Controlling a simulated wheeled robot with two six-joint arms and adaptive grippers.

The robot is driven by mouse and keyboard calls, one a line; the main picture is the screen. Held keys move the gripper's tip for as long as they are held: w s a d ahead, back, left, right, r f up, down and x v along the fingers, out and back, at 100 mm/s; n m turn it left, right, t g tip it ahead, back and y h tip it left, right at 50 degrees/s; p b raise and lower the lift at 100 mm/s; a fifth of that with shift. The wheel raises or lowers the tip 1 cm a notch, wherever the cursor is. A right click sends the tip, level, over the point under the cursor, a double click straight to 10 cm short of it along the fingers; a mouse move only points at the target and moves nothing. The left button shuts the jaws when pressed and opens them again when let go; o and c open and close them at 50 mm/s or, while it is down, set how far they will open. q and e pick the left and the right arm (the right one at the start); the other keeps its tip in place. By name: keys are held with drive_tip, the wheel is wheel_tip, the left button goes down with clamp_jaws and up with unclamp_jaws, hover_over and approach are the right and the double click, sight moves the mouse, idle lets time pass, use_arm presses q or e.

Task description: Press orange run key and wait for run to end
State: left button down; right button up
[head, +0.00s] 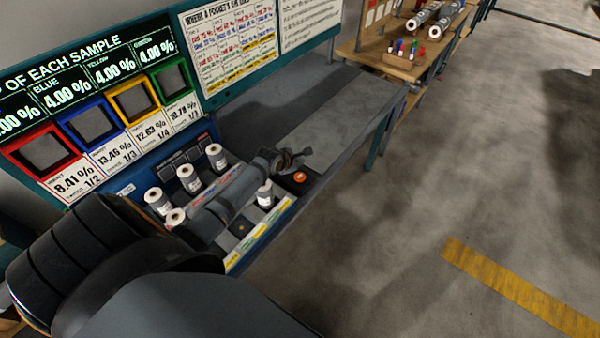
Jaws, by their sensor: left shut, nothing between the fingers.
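The orange run key (299,177) is a round button on a dark block at the right end of the blue machine (285,208). My left gripper (303,157) is shut and empty. In the picture it shows just above the key, at the block's far side; whether it touches anything there I cannot tell. Several grey rolls with white labels stand in the machine, one (215,157) at the back and one (265,193) just below my left arm. My arm hides part of the machine. My right gripper is not in view.
A board with red, blue, yellow and green frames (134,102) and percent readouts stands behind the machine. Printed sheets (230,45) hang to its right. The grey bench top (335,110) beyond the key is clear. A wooden shelf (405,68) with rolls stands farther back.

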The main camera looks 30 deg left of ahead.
sight(301, 174)
use_arm(q)
wheel_tip(301, 174, down, 4)
drive_tip(key=b, duration=0.3)
drive_tip(key=shift+b, duration=0.35)
drive_tip(key=shift+f+b, duration=0.4)
drive_tip(key=shift+f, duration=0.6)
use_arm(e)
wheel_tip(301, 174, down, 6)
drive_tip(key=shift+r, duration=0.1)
use_arm(q)
drive_tip(key=shift+f, duration=0.1)
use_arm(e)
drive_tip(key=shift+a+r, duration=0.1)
use_arm(q)
drive_tip(key=shift+f, duration=0.25)
drive_tip(key=shift+f, duration=0.7)
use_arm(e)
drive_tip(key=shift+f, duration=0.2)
use_arm(q)
drive_tip(key=shift+s, duration=0.1)
drive_tip(key=shift+r+p, duration=1.05)
drive_tip(key=shift+p, duration=0.2)
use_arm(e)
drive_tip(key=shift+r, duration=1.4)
